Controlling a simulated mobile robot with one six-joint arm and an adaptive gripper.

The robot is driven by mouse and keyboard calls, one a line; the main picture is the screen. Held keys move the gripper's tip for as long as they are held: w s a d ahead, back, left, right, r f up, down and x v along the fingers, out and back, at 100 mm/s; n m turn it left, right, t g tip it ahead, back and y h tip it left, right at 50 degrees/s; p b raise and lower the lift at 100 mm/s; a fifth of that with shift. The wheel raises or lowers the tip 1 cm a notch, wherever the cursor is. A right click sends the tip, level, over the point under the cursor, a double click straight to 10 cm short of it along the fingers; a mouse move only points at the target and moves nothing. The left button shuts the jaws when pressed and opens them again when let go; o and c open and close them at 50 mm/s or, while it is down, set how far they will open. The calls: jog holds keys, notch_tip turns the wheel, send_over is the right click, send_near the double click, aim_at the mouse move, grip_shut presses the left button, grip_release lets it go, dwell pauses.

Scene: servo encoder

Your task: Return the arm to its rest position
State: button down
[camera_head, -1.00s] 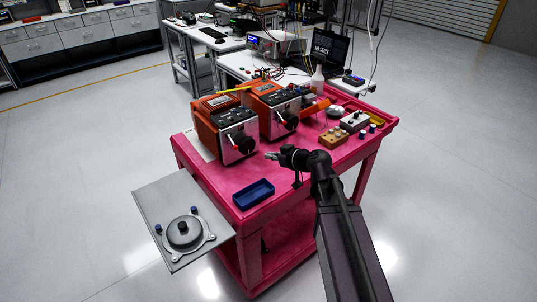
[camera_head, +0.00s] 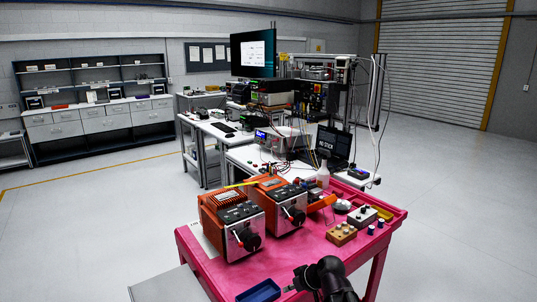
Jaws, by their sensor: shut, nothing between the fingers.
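My gripper (camera_head: 291,289) is low in the head view, shut and empty, over the front part of the pink cart (camera_head: 320,249). It points left, just right of a blue tray (camera_head: 259,291) that is cut off by the bottom edge. My black wrist shows beside it at the bottom, and the rest of the arm is out of the picture. Two orange servo units (camera_head: 232,226) and (camera_head: 284,207) with grey fronts and black knobs stand on the cart beyond the gripper, apart from it.
A grey plate (camera_head: 165,287) juts out at lower left. White workbenches (camera_head: 245,160) stand behind. Open floor (camera_head: 90,230) lies left.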

jog(key=s+d+f+m+g+h, duration=0.4)
jog(key=s+d+m+h, duration=0.2)
jog(key=s+d, duration=0.3)
jog(key=shift+s+d+f+g+h, duration=0.2)
jog(key=shift+s+d+g+h, duration=0.1)
jog(key=shift+d, duration=0.55)
jog(key=shift+w, duration=0.1)
